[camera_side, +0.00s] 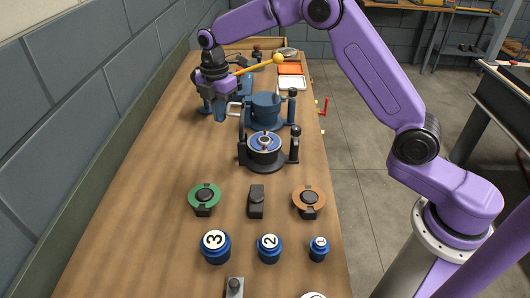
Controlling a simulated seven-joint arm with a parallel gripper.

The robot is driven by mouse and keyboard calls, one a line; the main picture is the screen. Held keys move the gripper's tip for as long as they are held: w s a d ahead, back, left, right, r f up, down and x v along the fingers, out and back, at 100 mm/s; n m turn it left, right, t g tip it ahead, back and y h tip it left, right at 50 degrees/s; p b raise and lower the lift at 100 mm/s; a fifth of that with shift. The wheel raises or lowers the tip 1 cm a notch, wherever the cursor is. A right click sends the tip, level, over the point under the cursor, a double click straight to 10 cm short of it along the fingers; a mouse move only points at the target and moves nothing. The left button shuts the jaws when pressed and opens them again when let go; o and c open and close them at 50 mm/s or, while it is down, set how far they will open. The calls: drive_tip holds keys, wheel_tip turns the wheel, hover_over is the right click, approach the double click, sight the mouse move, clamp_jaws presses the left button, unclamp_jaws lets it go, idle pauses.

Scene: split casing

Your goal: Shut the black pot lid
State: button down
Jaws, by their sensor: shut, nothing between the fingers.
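A black pot (264,156) stands mid-bench between two dark uprights. Its top shows a blue ring with a pale disc and a dark centre. I cannot tell a separate black lid from the pot's other dark parts. My gripper (218,112) is at the far left part of the bench, beyond the pot and well apart from it. It points down, and its fingers are small and partly lost against blue parts behind them. It is shut and holds nothing.
A blue pot-like fixture (266,106) stands behind the black pot. A yellow-ended rod (278,58) shows near my wrist. Nearer are a green-ringed part (204,196), an orange-ringed part (309,200) and numbered blue knobs (269,246). The bench's left strip is clear.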

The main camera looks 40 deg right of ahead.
drive_tip(key=shift+s+d, duration=2.3)
drive_tip(key=shift+d, duration=0.05)
drive_tip(key=shift+s+d+f, duration=0.65)
drive_tip(key=shift+s+d, duration=0.3)
wheel_tip(320, 180, up, 9)
drive_tip(key=shift+w+a, duration=0.45)
drive_tip(key=shift+s+d+f, duration=0.1)
drive_tip(key=shift+s+f, duration=0.05)
drive_tip(key=shift+f, duration=2.2)
drive_tip(key=shift+s+d+f, duration=0.1)
drive_tip(key=shift+f, duration=2.25)
drive_tip(key=shift+f, duration=0.1)
